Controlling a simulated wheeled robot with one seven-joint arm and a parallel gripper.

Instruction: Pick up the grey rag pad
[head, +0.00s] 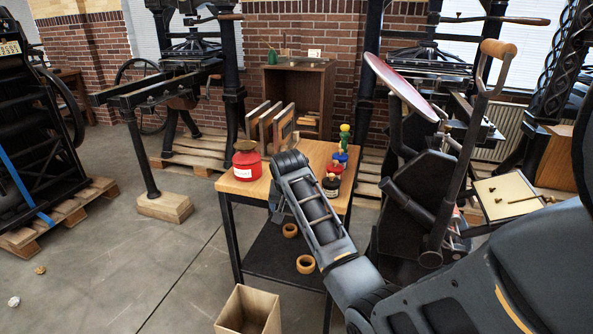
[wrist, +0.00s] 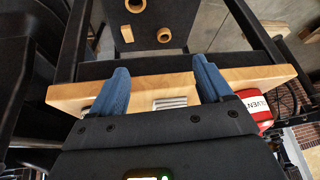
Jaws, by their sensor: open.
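In the wrist view my gripper (wrist: 160,66) is open, its two blue fingers apart with nothing held between them. A small grey striped thing (wrist: 171,102), which looks like the grey rag pad, lies on the wooden table top (wrist: 240,78) between the fingers, nearer their base. Its near side is cut off by the dark gripper body. I cannot tell the height between fingers and pad. In the head view my arm covers the middle of the table (head: 240,188), and no pad can be made out there.
A red can (head: 247,165) stands at the table's left, wooden frames (head: 270,127) at the back, small ink pots (head: 333,175) at the right. Wooden rings (head: 305,264) lie on the lower shelf. An open box (head: 250,312) stands in front. A press (head: 425,180) stands close right.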

